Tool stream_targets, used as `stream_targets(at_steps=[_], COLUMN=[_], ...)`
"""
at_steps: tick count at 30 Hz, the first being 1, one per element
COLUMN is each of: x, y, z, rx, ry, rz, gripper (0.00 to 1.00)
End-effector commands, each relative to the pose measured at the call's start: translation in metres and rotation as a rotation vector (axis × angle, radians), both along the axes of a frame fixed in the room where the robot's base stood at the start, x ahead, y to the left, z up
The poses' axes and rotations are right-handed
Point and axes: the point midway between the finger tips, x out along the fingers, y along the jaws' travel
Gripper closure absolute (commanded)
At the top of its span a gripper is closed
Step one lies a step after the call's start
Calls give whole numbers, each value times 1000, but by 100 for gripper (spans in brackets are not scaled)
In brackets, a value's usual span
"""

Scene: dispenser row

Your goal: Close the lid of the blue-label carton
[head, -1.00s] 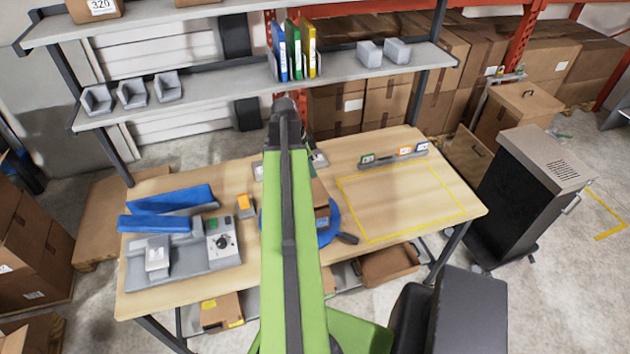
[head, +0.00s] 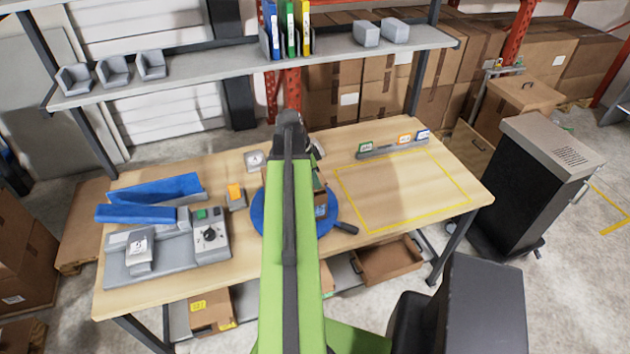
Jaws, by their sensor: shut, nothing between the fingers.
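The carton (head: 320,198) stands on a round blue turntable (head: 258,222) in the middle of the workbench, with a blue label (head: 321,211) on its front face. My green arm crosses in front of it, so only a narrow right-hand strip of the carton shows. Its lid is mostly hidden, and I cannot tell how its flaps lie. My gripper is not visible; the arm hides whatever is beyond its dark far joint.
A yellow-outlined area (head: 400,192) on the workbench (head: 340,265) is empty. Behind it is a rack with coloured labels (head: 394,146). Left are a grey device (head: 210,237) and blue trays (head: 155,193). A dark handle (head: 346,228) juts from the turntable. A black cabinet (head: 530,190) stands right.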

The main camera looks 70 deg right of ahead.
Motion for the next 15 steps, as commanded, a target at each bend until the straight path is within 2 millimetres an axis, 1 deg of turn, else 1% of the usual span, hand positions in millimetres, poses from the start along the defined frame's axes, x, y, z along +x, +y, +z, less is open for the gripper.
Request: stream_targets(at_steps=[2, 5, 8, 12, 15], x=[0, -1, -4, -7, -9], y=[0, 2, 5, 10, 11], z=[0, -8, -23, -48, -57], rx=[0, 0, 0, 0, 0], ry=[0, 0, 0, 0, 0], rz=[0, 0, 0, -1, -1], gripper=[100, 100, 100, 100, 100])
